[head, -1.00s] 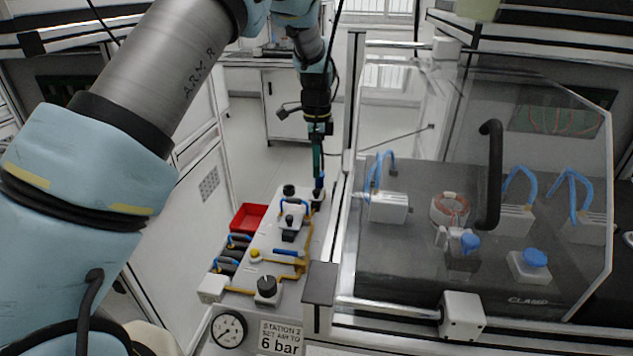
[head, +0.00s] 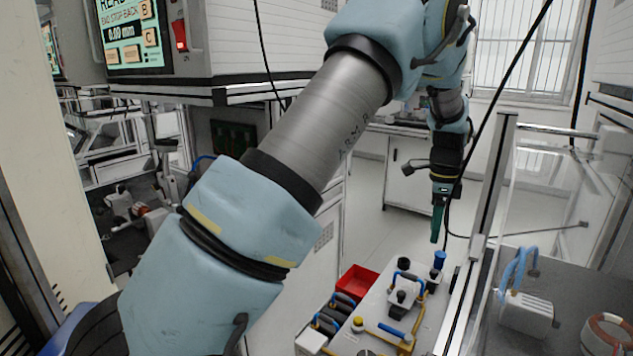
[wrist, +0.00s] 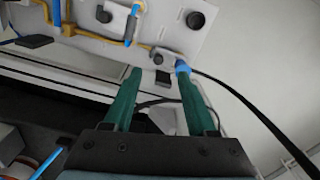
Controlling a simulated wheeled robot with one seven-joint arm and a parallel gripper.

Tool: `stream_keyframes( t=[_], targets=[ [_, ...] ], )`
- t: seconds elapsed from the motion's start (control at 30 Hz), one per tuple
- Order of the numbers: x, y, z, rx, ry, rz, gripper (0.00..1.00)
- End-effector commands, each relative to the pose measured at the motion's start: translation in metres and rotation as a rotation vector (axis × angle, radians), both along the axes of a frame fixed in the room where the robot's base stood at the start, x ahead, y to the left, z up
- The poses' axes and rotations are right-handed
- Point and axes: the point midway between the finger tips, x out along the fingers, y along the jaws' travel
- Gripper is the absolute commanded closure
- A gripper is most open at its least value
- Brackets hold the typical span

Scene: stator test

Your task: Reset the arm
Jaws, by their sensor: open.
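My gripper (head: 437,238) hangs from my arm with its green fingers pointing down over the far end of a white valve panel (head: 376,312). In the wrist view the two green fingers (wrist: 158,72) are spread apart with nothing held between them. A blue cap (head: 440,259) on the panel is just below the fingers in the head view. In the wrist view the blue cap (wrist: 182,66) shows at the right fingertip; I cannot tell whether they touch.
A red tray (head: 357,281) lies left of the panel. A clear-walled test enclosure (head: 545,190) with blue hoses stands close on the right. A cabinet with a green-lit screen (head: 132,35) is at upper left. A black cable (wrist: 255,115) runs beside the right finger.

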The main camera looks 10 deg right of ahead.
Motion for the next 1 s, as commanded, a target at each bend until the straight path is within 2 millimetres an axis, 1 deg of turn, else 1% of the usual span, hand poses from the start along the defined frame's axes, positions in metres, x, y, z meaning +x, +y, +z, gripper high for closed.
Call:
stream_keyframes(
  t=[0.03,0.07,0.13,0.17,0.2,0.27,0.3,0.37,0.4,0.47,0.5,0.57,0.6,0.7,0.8,0.9,1.0],
  targets=[
    [0.008,0.019,0.005,-0.005,-0.001,0.069,0.43],
    [0.012,0.032,0.007,-0.008,-0.002,0.122,0.43],
    [0.021,0.068,0.013,-0.018,-0.004,0.268,0.43],
    [0.024,0.086,0.015,-0.021,-0.004,0.337,0.43],
    [0.027,0.11,0.018,-0.027,-0.006,0.433,0.43],
    [0.028,0.145,0.022,-0.037,-0.008,0.58,0.43],
    [0.026,0.168,0.025,-0.043,-0.01,0.676,0.43],
    [0.022,0.203,0.028,-0.053,-0.016,0.824,0.43],
    [0.017,0.227,0.03,-0.06,-0.018,0.924,0.43],
    [0.007,0.259,0.033,-0.072,-0.024,1.072,0.43],
    [-0.002,0.28,0.034,-0.079,-0.028,1.169,0.43],
    [-0.017,0.31,0.035,-0.09,-0.034,1.312,0.43],
    [-0.027,0.328,0.035,-0.098,-0.038,1.406,0.43],
    [-0.055,0.365,0.033,-0.116,-0.05,1.613,0.43],
    [-0.08,0.39,0.031,-0.129,-0.06,1.77,0.43],
    [-0.096,0.404,0.029,-0.14,-0.067,1.874,0.43],
    [-0.104,0.411,0.028,-0.144,-0.069,1.923,0.43]
  ],
)
